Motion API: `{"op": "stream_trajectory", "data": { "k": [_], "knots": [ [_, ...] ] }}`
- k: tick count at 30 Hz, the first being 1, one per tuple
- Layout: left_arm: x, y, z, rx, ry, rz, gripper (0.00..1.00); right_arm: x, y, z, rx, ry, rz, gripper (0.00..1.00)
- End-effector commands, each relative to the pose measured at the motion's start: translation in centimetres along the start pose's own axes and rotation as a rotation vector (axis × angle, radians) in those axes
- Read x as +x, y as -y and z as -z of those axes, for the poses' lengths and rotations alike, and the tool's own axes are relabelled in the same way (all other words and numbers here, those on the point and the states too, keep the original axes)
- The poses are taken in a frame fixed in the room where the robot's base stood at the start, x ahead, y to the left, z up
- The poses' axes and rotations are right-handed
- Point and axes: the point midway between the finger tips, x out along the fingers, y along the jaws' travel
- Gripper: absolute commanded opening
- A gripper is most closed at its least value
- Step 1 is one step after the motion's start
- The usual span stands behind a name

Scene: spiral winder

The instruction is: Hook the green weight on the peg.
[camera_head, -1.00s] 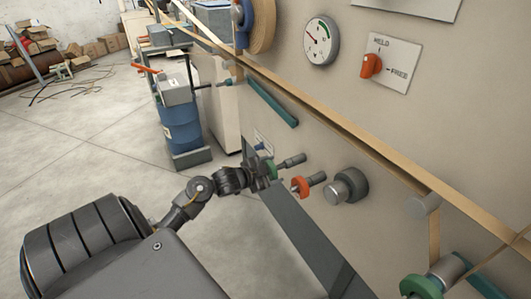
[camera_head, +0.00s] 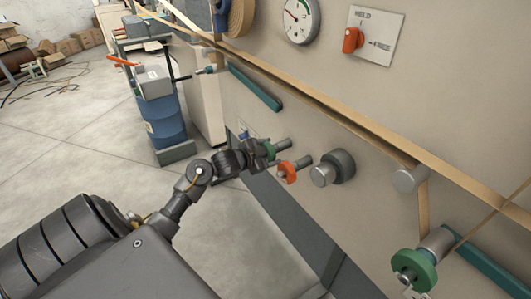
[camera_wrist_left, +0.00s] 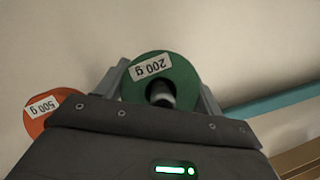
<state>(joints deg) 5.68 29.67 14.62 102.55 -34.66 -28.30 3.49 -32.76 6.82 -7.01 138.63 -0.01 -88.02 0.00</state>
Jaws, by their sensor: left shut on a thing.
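The green weight (camera_head: 269,151) is a ring at the far end of the row on the machine panel. In the left wrist view it shows as a green disc (camera_wrist_left: 180,82) labelled 200 g. My left gripper (camera_head: 262,154) is shut on it, one finger on each side. A grey peg (camera_head: 283,144) runs between the weight and the panel. In the left wrist view, the peg's dark round end (camera_wrist_left: 161,94) shows in the weight's hole, so the weight appears to be around the peg. My right gripper is not in view.
An orange weight (camera_head: 288,172), labelled 500 g in the wrist view, sits on its own peg close beside. A dark knob (camera_head: 335,167) stands to the right. A tan band (camera_head: 340,115) runs above. A green ring (camera_head: 415,270) is at lower right.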

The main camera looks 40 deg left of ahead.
Motion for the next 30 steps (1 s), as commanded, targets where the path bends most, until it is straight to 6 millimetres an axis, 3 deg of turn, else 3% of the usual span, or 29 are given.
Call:
{"op": "stream_trajectory", "data": {
  "k": [11, 12, 18, 26, 30],
  "knots": [
    [0.3, -0.1, 0.1, 0.0, -0.002, 0.001, 0.0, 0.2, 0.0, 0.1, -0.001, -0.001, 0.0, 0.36],
    [0.3, -0.1, 0.1, 0.0, -0.002, 0.001, 0.69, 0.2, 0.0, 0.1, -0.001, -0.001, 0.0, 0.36],
    [0.2, 0.0, 0.0, 0.0, -0.001, 0.001, 0.93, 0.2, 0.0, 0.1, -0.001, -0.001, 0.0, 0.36],
    [0.1, -0.1, -0.1, 0.0, 0.001, 0.0, 0.93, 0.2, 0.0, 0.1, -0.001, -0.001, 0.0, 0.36],
    [-1.1, 0.0, -0.1, 0.001, 0.002, 0.0, 0.93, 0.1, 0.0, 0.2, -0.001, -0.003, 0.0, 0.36]
  ]
}}
